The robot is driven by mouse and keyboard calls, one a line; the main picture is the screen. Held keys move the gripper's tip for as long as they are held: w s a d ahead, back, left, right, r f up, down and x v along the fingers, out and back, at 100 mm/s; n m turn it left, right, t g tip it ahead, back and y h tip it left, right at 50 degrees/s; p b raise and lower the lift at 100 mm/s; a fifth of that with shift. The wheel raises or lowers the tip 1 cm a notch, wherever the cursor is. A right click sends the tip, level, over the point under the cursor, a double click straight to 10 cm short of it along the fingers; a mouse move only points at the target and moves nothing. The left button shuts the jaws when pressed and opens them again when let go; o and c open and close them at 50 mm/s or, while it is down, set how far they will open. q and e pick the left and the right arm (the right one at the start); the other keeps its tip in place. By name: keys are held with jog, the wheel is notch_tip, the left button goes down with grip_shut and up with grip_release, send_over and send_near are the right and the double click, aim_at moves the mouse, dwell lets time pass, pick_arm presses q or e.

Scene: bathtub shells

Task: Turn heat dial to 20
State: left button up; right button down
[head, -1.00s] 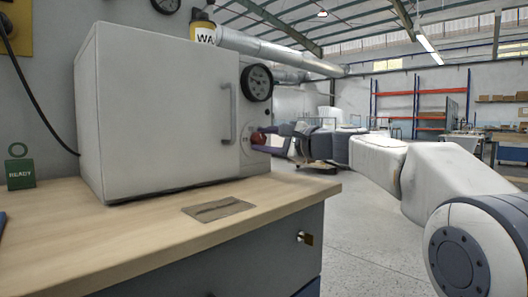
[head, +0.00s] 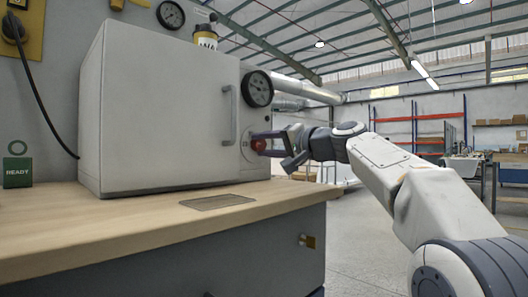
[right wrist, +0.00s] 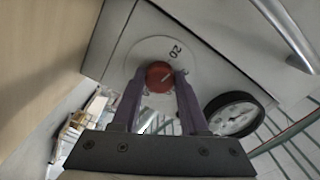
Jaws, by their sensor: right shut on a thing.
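The red heat dial (head: 258,146) sits low on the right part of the white cabinet's front, below a black gauge. In the right wrist view the dial (right wrist: 159,74) shows a pale pointer line on its face. Its round white plate (right wrist: 150,48) carries the number 20, up and right of the dial there; other marks are partly hidden by the fingers. My right gripper (head: 262,145) has its purple fingers on either side of the dial, shut on it. The fingers (right wrist: 160,82) also show in the right wrist view. My left gripper is not in view.
The white cabinet (head: 160,110) stands on a wooden bench (head: 130,222). The black round gauge (head: 257,89) is just above the dial, and a grey door handle (head: 229,115) is to its left. A green READY sign (head: 18,171) stands at the left.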

jog(key=shift+f+n+b, duration=0.1)
jog(key=shift+n+b, duration=0.25)
jog(key=shift+n, duration=0.75)
jog(key=shift+c, duration=2.1)
grip_release()
jog(key=b+v, duration=0.1)
jog(key=v, duration=0.9)
jog(key=shift+s+d, duration=0.1)
jog(key=shift+s, duration=0.05)
